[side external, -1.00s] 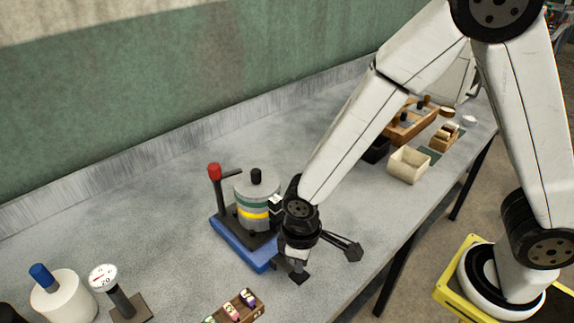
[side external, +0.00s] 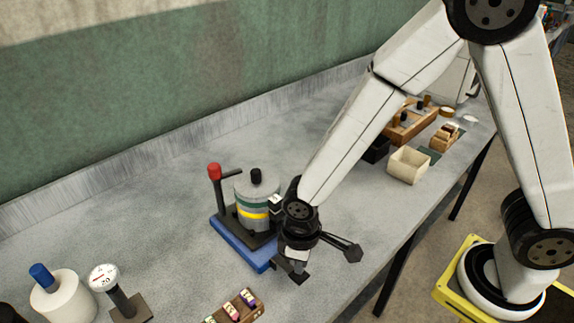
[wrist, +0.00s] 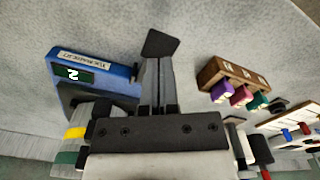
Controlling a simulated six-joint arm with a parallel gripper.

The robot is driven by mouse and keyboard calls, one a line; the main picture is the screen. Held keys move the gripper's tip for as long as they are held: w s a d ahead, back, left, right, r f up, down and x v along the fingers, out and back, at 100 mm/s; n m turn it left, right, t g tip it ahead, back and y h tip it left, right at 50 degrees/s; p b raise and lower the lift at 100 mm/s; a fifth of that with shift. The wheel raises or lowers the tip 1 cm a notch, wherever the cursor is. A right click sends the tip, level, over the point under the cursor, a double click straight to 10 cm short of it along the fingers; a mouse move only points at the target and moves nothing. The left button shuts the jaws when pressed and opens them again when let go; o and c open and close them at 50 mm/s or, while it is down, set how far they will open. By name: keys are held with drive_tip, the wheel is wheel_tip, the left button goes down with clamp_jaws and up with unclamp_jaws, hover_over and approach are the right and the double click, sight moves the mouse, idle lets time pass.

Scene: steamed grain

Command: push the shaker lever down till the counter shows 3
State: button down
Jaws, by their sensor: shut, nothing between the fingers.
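The shaker (side external: 254,205) is a grey cylinder with green and yellow bands and a black knob, on a blue base (side external: 238,243). Its lever (side external: 215,184) stands upright at the base's left side, with a red knob on top. In the wrist view, the counter (wrist: 73,74) on the blue base's edge reads 2, and the lever cannot be made out. My gripper (side external: 296,273) is shut and empty, low beside the base's right front side, apart from the lever. Its shut fingers also show in the wrist view (wrist: 159,50).
A wooden rack with colored pieces (side external: 233,306) lies in front. A cream bin (side external: 409,165) and wooden trays stand at right. The table left of the shaker is clear.

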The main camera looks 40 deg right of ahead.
drive_tip(key=shift+f, duration=1.6)
drive_tip(key=shift+r, duration=3.05)
drive_tip(key=d+r+m+t, duration=0.1)
drive_tip(key=d+r+m, duration=0.1)
drive_tip(key=d, duration=0.6)
drive_tip(key=s+d+r+m+t, duration=0.1)
drive_tip(key=d+r+m, duration=0.2)
drive_tip(key=d, duration=0.5)
drive_tip(key=shift+s+d+r+m+t, duration=0.2)
drive_tip(key=shift+d+r+m+t, duration=0.15)
drive_tip(key=shift+m, duration=0.15)
